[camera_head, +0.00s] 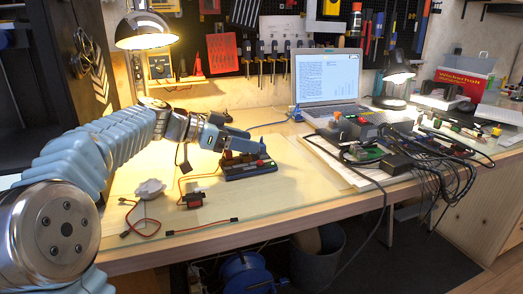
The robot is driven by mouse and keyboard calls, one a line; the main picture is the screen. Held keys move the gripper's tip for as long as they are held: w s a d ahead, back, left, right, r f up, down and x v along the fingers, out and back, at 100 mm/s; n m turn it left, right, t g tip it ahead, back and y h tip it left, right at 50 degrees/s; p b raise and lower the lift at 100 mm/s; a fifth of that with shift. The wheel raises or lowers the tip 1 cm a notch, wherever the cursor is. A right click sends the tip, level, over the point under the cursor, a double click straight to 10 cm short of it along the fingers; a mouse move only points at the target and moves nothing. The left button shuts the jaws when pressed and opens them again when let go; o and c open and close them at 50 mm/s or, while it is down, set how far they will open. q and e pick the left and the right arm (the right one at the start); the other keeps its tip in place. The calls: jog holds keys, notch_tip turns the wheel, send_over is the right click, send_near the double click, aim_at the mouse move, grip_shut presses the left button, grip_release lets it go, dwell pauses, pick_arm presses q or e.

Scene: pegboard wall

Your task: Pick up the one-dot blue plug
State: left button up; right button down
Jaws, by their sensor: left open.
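My left arm comes in from the left, and its open gripper (240,142) is over a small dark blue block (250,170) on the workbench. Small dark and red parts stand on the block just under the fingers. I cannot make out dots on any of them, and the fingers partly hide them. I cannot tell which part is the one-dot blue plug. A small blue object (297,113) stands farther back, left of the laptop. My right gripper is out of view.
A servo with wires (193,199), a whitish part (150,188) and a loose cable (202,227) lie in front. A laptop (328,80) is behind. Electronics and a black cable bundle (440,165) crowd the right. The bench's front middle is mostly clear.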

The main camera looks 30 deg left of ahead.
aim_at(255, 157)
pick_arm(q)
jog(key=shift+x, duration=1.55)
grip_shut()
